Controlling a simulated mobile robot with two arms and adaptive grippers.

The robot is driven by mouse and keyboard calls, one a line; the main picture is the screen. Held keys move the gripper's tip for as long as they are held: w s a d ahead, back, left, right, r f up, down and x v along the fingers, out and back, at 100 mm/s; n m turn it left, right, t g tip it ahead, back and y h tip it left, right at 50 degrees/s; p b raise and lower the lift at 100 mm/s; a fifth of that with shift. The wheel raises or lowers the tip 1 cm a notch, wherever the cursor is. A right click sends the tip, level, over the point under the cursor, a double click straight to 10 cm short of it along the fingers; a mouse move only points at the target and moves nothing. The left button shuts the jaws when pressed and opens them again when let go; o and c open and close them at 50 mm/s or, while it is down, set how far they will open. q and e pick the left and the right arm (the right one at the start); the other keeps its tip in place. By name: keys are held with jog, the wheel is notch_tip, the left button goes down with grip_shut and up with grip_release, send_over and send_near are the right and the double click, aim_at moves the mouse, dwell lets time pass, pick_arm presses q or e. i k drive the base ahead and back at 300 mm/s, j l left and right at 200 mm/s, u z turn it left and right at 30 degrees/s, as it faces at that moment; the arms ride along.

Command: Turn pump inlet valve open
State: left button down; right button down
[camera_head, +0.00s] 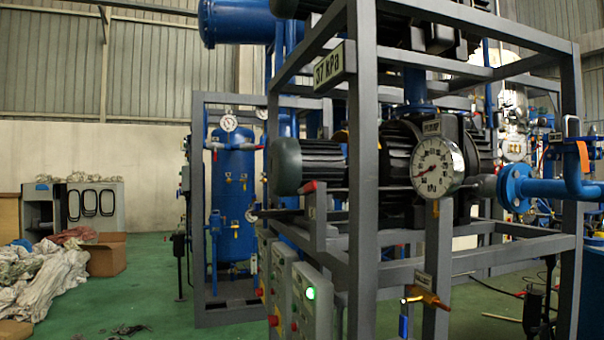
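Several valve-like parts show, and I cannot tell for certain which is the pump inlet valve. A small brass valve with an orange-red lever (428,299) sits low on the front of the grey frame, under a small label. An orange lever-like piece (583,157) hangs above the blue flanged pipe (545,188) at the right. A red-tipped part (310,187) sits on the frame beside the motor. A round white gauge (437,167) faces me in front of the dark pump. Neither of my grippers can be made out in this view.
Grey frame posts (363,170) and rails enclose the pump and motor (308,166). Control boxes (312,298), one with a lit green button, stand low in front. A blue tank (235,180) stands behind.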

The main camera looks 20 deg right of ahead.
aim_at(308, 187)
jog(key=i+j, duration=0.8)
jog(key=z, duration=0.05)
